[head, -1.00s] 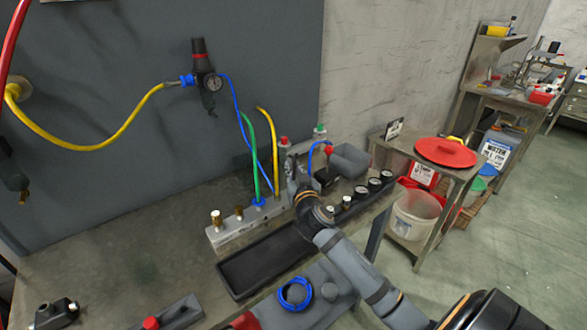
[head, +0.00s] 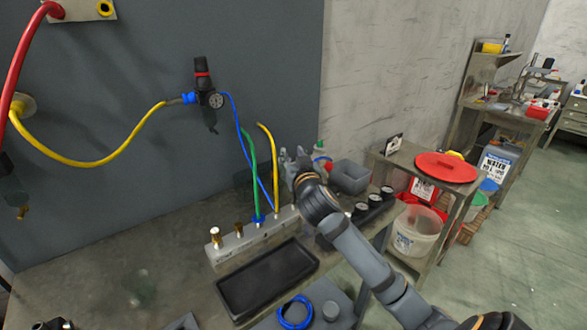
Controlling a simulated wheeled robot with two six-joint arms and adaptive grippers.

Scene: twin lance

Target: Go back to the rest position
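My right arm comes in from the lower right, bent over the bench. Its gripper (head: 292,165) is beyond the dark wrist, in front of the right end of the grey manifold block (head: 228,251). The wrist hides part of the gripper, and its fingers are small and blurred, so I cannot tell whether they are open or shut. I see nothing clearly held in it. My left gripper is out of view.
Green, yellow and blue hoses rise from the manifold, close left of my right gripper. A side table with a red lid (head: 445,167) is at right.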

